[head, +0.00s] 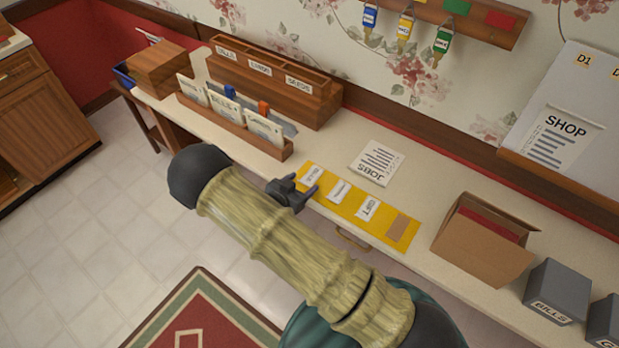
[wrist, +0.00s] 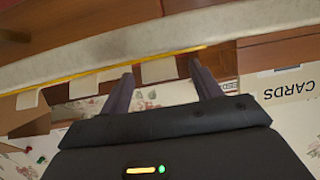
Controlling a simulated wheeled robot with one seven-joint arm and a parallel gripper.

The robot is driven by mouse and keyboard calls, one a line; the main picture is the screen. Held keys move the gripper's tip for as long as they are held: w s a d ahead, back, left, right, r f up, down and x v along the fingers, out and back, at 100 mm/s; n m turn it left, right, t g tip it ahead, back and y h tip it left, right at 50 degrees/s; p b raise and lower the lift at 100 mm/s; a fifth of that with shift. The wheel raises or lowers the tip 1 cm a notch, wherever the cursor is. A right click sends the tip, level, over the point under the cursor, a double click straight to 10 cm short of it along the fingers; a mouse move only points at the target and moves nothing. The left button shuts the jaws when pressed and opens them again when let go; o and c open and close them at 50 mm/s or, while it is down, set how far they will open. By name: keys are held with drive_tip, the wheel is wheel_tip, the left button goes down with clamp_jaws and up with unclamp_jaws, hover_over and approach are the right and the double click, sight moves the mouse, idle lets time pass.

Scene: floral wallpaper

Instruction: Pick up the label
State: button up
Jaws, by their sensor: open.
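Several small labels lie in a row on a yellow strip (head: 350,208) on the long table. Three are white: one at the left end (head: 313,176), one in the middle (head: 340,191), and one reading GIFT (head: 368,207). A brown label (head: 398,227) lies at the right end. My gripper (head: 313,184) is open and empty at the table's front edge, by the strip's left end. In the wrist view, the strip (wrist: 110,69) appears edge-on, with a white label (wrist: 159,70) between my fingers in the picture. I cannot tell whether they touch it.
A JOBS sheet (head: 376,163) lies behind the strip. A wooden card rack (head: 232,123) and a slotted box (head: 275,88) stand left. A cardboard box (head: 485,242) and grey BILLS box (head: 557,291) stand right. A drawer handle (head: 352,238) juts below the table edge.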

drive_tip(key=c, duration=1)
drive_tip(key=shift+c, duration=0.2)
drive_tip(key=shift+r, duration=0.15)
wheel_tip(320, 180, up, 10)
drive_tip(key=b, duration=0.1)
idle(0.4)
